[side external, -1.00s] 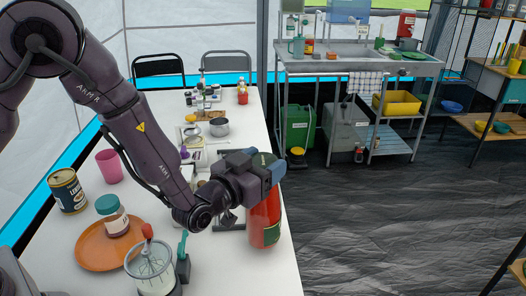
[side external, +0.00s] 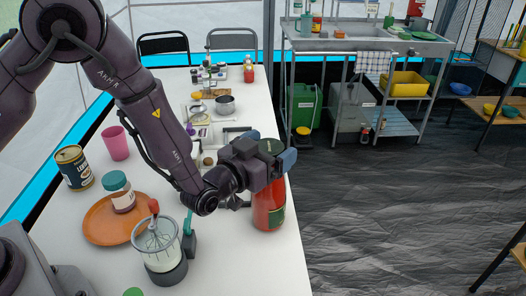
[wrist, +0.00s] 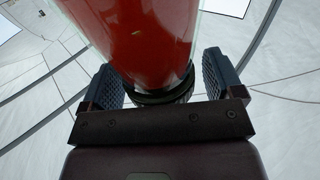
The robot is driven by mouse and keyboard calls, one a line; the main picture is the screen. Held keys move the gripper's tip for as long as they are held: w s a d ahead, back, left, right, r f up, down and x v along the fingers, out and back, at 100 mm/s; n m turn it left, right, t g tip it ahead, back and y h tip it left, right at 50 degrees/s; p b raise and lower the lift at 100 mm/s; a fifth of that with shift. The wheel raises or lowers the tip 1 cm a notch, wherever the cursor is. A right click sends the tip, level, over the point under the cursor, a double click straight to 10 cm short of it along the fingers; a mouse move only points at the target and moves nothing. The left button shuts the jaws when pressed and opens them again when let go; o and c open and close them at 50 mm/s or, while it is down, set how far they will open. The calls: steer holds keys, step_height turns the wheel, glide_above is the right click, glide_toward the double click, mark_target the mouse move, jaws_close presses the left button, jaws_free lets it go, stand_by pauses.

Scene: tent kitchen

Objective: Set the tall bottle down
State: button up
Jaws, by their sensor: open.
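The tall bottle (side external: 268,207) is red with a dark top and a green label. In the side view it is upright at the table's right edge, and its base appears to be on the tabletop. My gripper (side external: 276,155) is around its upper end, with the jaws open. In the wrist view the bottle's red body (wrist: 135,35) and dark neck (wrist: 165,95) lie between the two finger pads (wrist: 163,82), with a gap beside the neck. My gripper partly hides the bottle's top in the side view.
The white table (side external: 240,262) is clear in front of the bottle. To the left are a glass blender jar (side external: 158,243), an orange plate (side external: 95,232) with a jar (side external: 118,192), a tin (side external: 73,168) and a pink cup (side external: 115,143). A pot (side external: 225,104) stands farther back.

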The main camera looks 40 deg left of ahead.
steer(key=s, duration=1.2)
steer(key=a+r+g+h, duration=0.2)
steer(key=a+r+g, duration=0.3)
steer(key=r, duration=0.6)
steer(key=s+a+r+g+y, duration=0.1)
steer(key=s+a+r+g, duration=0.1)
steer(key=s, duration=0.6)
steer(key=s+a+r+g+y, duration=0.1)
steer(key=s+a+r+g, duration=0.2)
steer(key=s, duration=0.6)
steer(key=a+g, duration=0.2)
steer(key=a, duration=0.1)
steer(key=shift+a+r, duration=0.2)
steer(key=shift+r, duration=0.1)
